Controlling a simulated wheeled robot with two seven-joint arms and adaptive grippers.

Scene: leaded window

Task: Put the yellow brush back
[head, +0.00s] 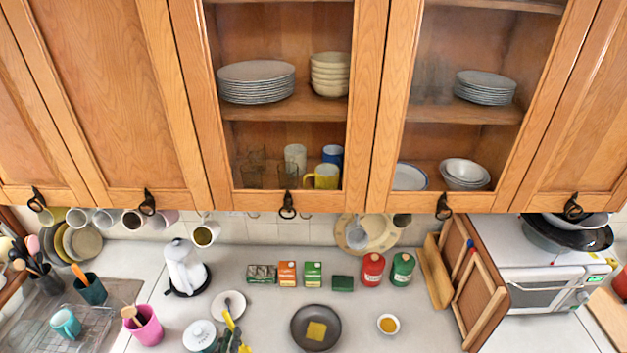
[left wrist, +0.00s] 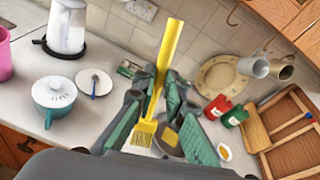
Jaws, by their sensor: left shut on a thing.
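The yellow brush (left wrist: 166,62) is held between the green pads of my left gripper (left wrist: 158,92) in the left wrist view. The left gripper is shut on the brush. Most of the gripper is cut off below the head view. My right gripper is not in view.
A dark pan (head: 316,318) with a yellow square inside stands right of the gripper. A lidded pot (head: 199,335) and white plate (head: 229,304) are to the left. Tins (head: 373,268) and boxes (head: 287,272) line the back. Clear counter lies between pan and tins.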

